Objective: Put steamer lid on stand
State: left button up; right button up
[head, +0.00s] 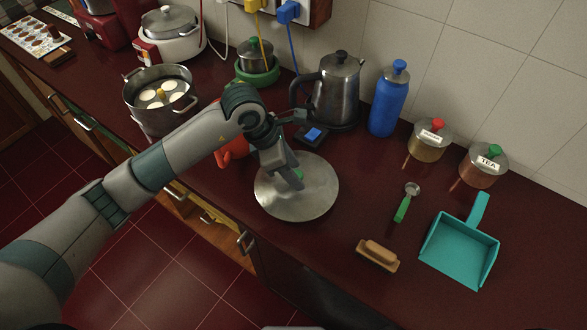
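A round, shiny metal lid (322,196) lies on the dark red counter near its front edge, right of the red object. A small green part (298,175), seemingly its knob, shows beside my gripper. My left gripper (291,177) reaches down over the middle of the lid, with its fingers at the green part. The arm and fingers hide most of the knob, so I cannot tell whether they are closed on it. I cannot clearly make out a stand. An open steamer pot (145,112) with white rounds inside is at the left.
A kettle (334,92), a dark object with a blue top (312,134), and a blue bottle (387,104) stand behind the lid. Two canisters (428,140), a green-handled tool (404,207), a brush (378,254) and a teal dustpan (458,248) are to the right.

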pick_arm(q)
jog(key=shift+r, duration=0.15)
jog(key=shift+a+r, duration=0.2)
jog(key=shift+r, duration=0.25)
jog(key=b+v, duration=0.4)
jog(key=v, duration=0.7)
jog(key=shift+f, duration=0.1)
